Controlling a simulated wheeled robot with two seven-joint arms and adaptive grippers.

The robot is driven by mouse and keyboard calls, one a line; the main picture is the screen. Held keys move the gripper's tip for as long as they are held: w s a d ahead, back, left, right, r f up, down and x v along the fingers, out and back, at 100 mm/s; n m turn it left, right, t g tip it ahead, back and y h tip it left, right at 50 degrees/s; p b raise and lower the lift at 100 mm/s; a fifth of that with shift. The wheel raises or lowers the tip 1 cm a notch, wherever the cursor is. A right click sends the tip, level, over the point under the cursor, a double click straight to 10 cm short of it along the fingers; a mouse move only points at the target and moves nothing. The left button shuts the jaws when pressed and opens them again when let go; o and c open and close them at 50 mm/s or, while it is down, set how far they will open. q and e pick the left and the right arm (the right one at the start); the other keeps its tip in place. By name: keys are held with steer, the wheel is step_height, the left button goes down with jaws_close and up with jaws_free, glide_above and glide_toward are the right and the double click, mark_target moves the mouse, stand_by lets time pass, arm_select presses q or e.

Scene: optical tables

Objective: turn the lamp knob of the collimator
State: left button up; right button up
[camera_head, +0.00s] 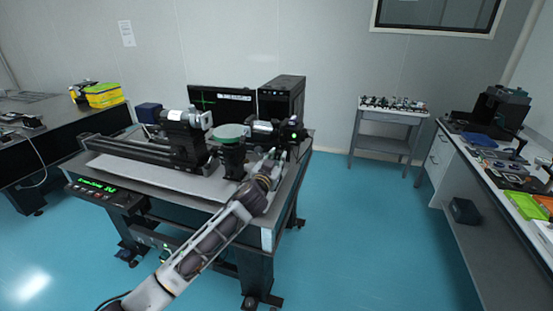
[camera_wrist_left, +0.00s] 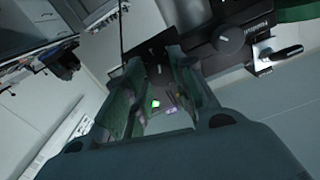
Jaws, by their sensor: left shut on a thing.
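The collimator (camera_head: 264,128) is a dark tube assembly on the right end of the bench, with small green and purple lights at its right end. My left gripper (camera_head: 273,156) is at its near side, below the lights. In the left wrist view, my gripper's fingers (camera_wrist_left: 153,58) close on a dark part of the collimator, which I take to be the lamp knob; it is mostly hidden between them. A green light (camera_wrist_left: 155,103) shows between the fingers. My right gripper is not in view.
A round green-topped stage (camera_head: 231,131) stands left of the gripper. In the left wrist view, a black dial (camera_wrist_left: 230,40) and a lever (camera_wrist_left: 287,53) are close on the right. A monitor (camera_head: 221,100) and computer tower (camera_head: 282,97) stand behind. The floor to the right is clear.

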arm_select(q)
steer(key=shift+m+p, duration=0.5)
steer(key=shift+m, duration=1.3)
steer(key=shift+m+p, duration=0.35)
steer(key=shift+m, duration=0.15)
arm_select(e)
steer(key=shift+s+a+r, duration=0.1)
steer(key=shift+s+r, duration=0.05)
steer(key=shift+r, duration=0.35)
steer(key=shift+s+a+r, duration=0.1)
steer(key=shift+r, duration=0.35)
